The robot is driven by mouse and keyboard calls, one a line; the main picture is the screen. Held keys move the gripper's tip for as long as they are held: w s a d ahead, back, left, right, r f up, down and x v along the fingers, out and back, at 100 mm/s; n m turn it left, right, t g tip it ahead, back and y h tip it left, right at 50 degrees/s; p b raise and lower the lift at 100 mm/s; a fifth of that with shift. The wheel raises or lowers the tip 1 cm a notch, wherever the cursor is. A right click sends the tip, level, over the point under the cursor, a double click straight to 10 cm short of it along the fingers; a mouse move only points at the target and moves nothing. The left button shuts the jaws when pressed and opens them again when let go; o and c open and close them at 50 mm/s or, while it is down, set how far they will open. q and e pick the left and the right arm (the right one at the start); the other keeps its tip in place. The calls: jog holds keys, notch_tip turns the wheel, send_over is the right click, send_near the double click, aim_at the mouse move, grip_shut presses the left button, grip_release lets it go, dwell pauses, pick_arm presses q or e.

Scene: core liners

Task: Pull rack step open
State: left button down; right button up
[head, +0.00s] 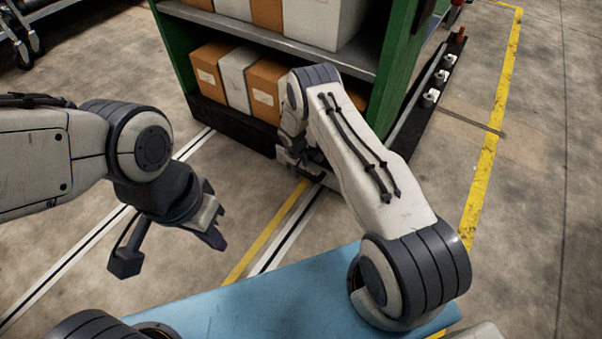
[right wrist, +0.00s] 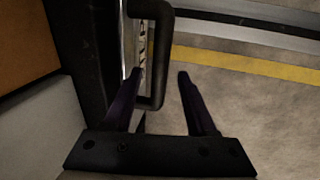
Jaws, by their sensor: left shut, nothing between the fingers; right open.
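The rack (head: 178,60) is green with grey shelves and stands at the top centre of the head view. A dark panel (head: 235,127) runs along its foot; I cannot tell if this is the step. In the right wrist view a black bar handle (right wrist: 159,60) stands out from a dark upright face (right wrist: 82,50). My right gripper (right wrist: 159,74) is open, with one finger on each side of the handle's bar; a gap shows to the right finger. In the head view my right arm partly hides this gripper. My left gripper (head: 213,232) is shut and empty, away from the rack.
Brown and white boxes (head: 237,80) fill the rack's shelves. A low dark rail with white fittings (head: 431,97) lies right of the rack. Floor with yellow and white lines (head: 268,236) is open before the rack. A blue surface (head: 270,305) is nearest me.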

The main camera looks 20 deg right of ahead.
jog(key=shift+d+f, duration=0.1)
jog(key=shift+f, duration=0.4)
grip_shut()
jog(key=shift+w, duration=0.1)
dwell(1.1)
